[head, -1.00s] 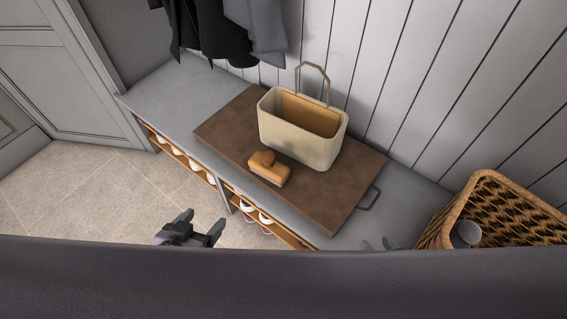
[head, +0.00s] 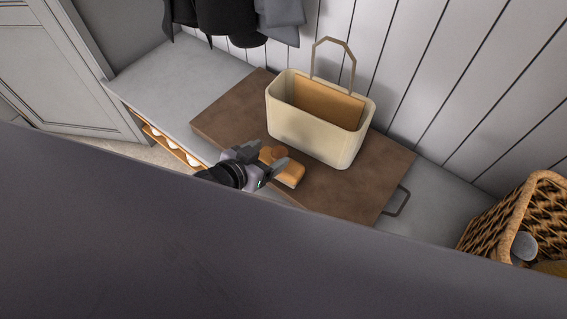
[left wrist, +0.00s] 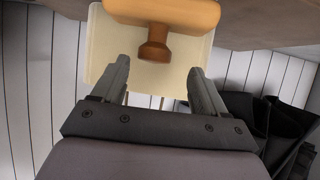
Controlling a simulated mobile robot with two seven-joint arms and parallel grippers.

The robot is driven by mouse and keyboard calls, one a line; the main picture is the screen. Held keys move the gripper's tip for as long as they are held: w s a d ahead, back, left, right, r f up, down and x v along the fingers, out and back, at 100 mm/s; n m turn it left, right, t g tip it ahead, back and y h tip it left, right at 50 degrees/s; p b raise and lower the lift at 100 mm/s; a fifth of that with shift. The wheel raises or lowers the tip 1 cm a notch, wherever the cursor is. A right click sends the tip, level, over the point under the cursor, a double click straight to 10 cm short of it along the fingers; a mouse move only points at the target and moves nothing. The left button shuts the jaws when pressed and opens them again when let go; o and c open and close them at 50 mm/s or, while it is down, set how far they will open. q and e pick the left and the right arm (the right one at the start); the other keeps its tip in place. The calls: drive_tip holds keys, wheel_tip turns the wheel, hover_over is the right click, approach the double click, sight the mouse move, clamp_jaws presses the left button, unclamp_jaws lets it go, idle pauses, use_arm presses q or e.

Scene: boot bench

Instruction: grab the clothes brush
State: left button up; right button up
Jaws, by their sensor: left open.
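The clothes brush (head: 291,174), an orange-brown wooden block with a round knob, lies on the brown board (head: 235,117) in front of the cream bag (head: 310,135). My left gripper (head: 262,158) is open at the brush's left side and hides part of it. In the left wrist view the brush (left wrist: 175,12) is at the top, its knob (left wrist: 154,46) pointing toward the gap between the open fingers (left wrist: 158,67). The knob looks just beyond the fingertips, with nothing held. My right gripper is out of view.
The board lies on a grey bench (head: 165,88) with shoes on shelves below. The tall-handled bag stands close behind the brush. A wicker basket (head: 500,215) is at the right, and dark clothes (head: 235,20) hang above. My own dark body fills the lower foreground.

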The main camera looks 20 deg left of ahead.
sight(278, 153)
use_arm(q)
drive_tip(key=x, duration=0.2)
drive_tip(key=b+x, duration=0.1)
drive_tip(key=x, duration=0.1)
drive_tip(key=b+x, duration=0.1)
drive_tip(key=x, duration=0.1)
drive_tip(key=shift+s+d+f, duration=0.1)
drive_tip(key=shift+d, duration=0.3)
clamp_jaws()
